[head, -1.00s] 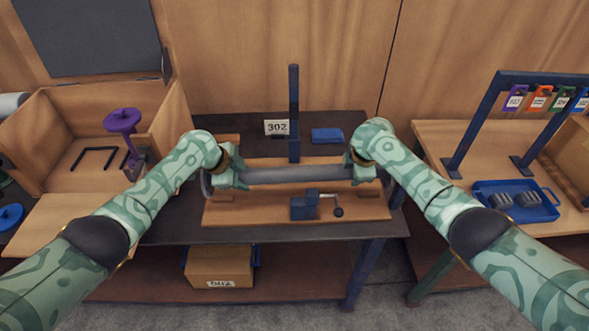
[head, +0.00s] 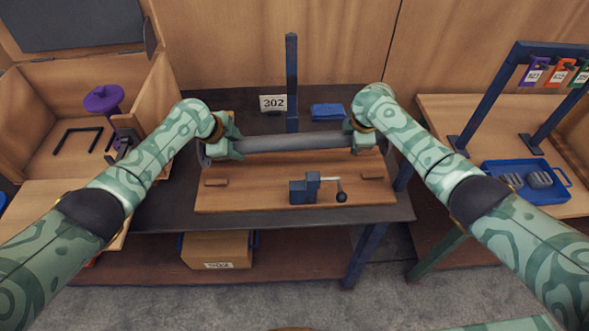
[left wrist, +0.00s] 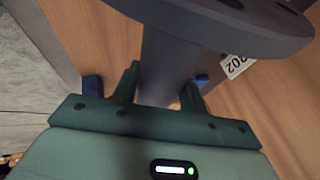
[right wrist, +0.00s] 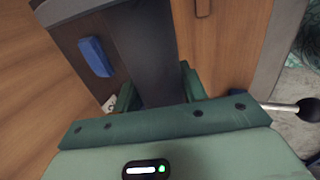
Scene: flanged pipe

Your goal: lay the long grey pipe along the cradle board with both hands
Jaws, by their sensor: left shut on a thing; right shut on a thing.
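The long grey pipe (head: 290,143) spans between my two grippers, roughly level, over the back part of the wooden cradle board (head: 300,197). My left gripper (head: 236,143) is shut on the pipe near its left end. In the left wrist view the pipe (left wrist: 170,60) runs between the fingers, with a wide flange (left wrist: 235,25) close by. My right gripper (head: 352,138) is shut on the pipe near its right end; the pipe (right wrist: 140,50) also shows between its fingers in the right wrist view. Whether the pipe touches the board is hidden.
A blue post (head: 292,85), a 302 card (head: 273,102) and a blue block (head: 327,111) are behind. An open wooden box stands left; a blue tray (head: 555,195) lies right.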

